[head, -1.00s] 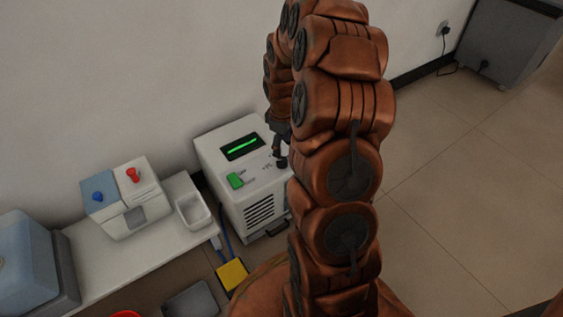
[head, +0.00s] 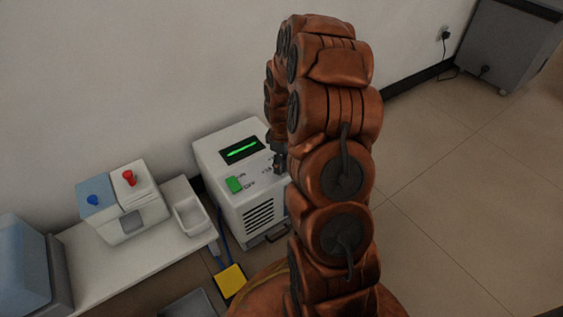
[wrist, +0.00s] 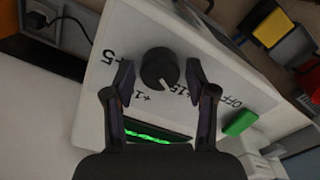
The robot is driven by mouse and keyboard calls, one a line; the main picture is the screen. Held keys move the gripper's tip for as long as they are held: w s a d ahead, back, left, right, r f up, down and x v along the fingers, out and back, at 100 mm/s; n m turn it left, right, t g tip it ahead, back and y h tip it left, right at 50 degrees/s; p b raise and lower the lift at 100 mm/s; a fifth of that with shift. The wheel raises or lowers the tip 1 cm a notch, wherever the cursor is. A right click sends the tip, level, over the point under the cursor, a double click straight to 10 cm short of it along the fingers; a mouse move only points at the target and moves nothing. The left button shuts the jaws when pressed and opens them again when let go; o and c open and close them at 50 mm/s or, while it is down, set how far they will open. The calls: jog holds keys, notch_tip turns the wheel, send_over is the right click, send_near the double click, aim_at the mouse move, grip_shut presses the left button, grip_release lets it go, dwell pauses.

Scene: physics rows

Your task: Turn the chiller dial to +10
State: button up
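The chiller (head: 225,163) is a white box by the wall with a lit green display. In the wrist view its dark round dial (wrist: 159,68) has a pale pointer mark, aimed towards the gap between the partly covered "+1…" label and "+15". The "+5" label lies to the left. My gripper (wrist: 159,70) is open, one finger on each side of the dial, with a narrow gap showing on both sides. In the head view my gripper (head: 279,160) is at the panel's right edge and hides the dial.
A green ON/OFF switch (head: 234,185) sits on the same panel; it also shows in the wrist view (wrist: 240,123). Left of the chiller, a bench (head: 130,262) holds a white tray (head: 191,213) and a white device with blue and red knobs (head: 118,203).

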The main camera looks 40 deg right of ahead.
jog(key=c, duration=0.9)
jog(key=shift+o, duration=0.2)
jog(key=shift+r+m+p, duration=0.1)
jog(key=shift+m+p, duration=0.2)
jog(key=shift+p, duration=0.15)
jog(key=m+p, duration=0.3)
jog(key=p, duration=0.1)
jog(key=shift+r, duration=0.15)
jog(key=m+p, duration=0.3)
jog(key=m, duration=0.1)
jog(key=shift+d+m+p, duration=0.1)
jog(key=shift+m+p, duration=0.25)
jog(key=shift+m, duration=0.05)
jog(key=shift+f+m+p, duration=0.25)
jog(key=shift+m+p, duration=0.85)
jog(key=shift+m, duration=0.6)
